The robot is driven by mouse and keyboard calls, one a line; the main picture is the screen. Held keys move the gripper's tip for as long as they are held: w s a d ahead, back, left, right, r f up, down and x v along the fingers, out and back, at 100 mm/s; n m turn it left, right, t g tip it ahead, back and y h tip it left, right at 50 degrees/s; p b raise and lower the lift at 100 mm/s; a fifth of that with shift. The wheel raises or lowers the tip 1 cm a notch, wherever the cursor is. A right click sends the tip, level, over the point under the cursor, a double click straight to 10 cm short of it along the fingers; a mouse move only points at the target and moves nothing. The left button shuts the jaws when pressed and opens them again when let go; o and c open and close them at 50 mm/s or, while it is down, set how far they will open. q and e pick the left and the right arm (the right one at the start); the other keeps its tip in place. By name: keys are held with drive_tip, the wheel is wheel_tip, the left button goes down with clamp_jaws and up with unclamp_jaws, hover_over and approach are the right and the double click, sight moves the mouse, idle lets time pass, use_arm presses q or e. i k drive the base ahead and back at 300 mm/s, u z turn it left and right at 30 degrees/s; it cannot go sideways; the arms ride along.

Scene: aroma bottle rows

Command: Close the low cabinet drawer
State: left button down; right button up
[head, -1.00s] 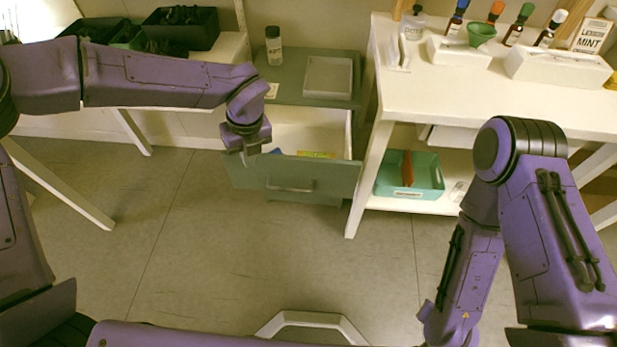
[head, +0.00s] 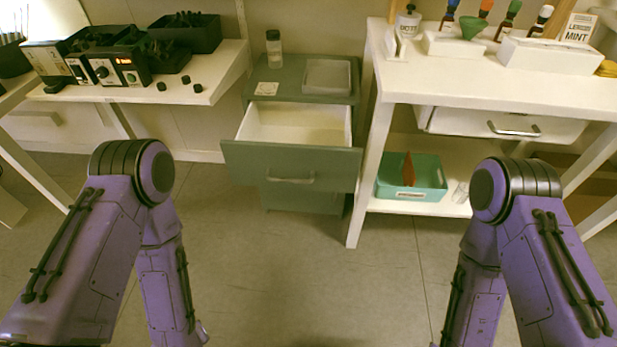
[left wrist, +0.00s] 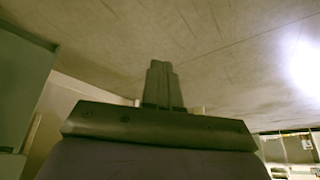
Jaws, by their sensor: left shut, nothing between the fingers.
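The low green cabinet (head: 358,92) stands between two white tables. Its upper drawer (head: 290,176) is pulled well out, with a green front, a metal handle and a pale inside. The part of the inside that shows looks empty; the front hides the near part. A lower front below it is flush. My left gripper shows in the left wrist view (left wrist: 162,68), its fingers together and empty. In the head view my left arm hangs folded at lower left and its gripper is out of the picture. My right gripper is also out of view, with only its arm at lower right.
A jar (head: 273,48) and a grey tray (head: 327,76) stand on the cabinet top. The right table (head: 480,85) holds bottles and has a partly open drawer (head: 505,123); a teal bin (head: 426,175) sits on its shelf. The floor before the cabinet is clear.

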sight(276, 145)
drive_tip(key=u, duration=0.1)
drive_tip(key=k, duration=0.2)
drive_tip(key=z, duration=0.85)
drive_tip(key=i, duration=0.5)
drive_tip(key=u, duration=0.75)
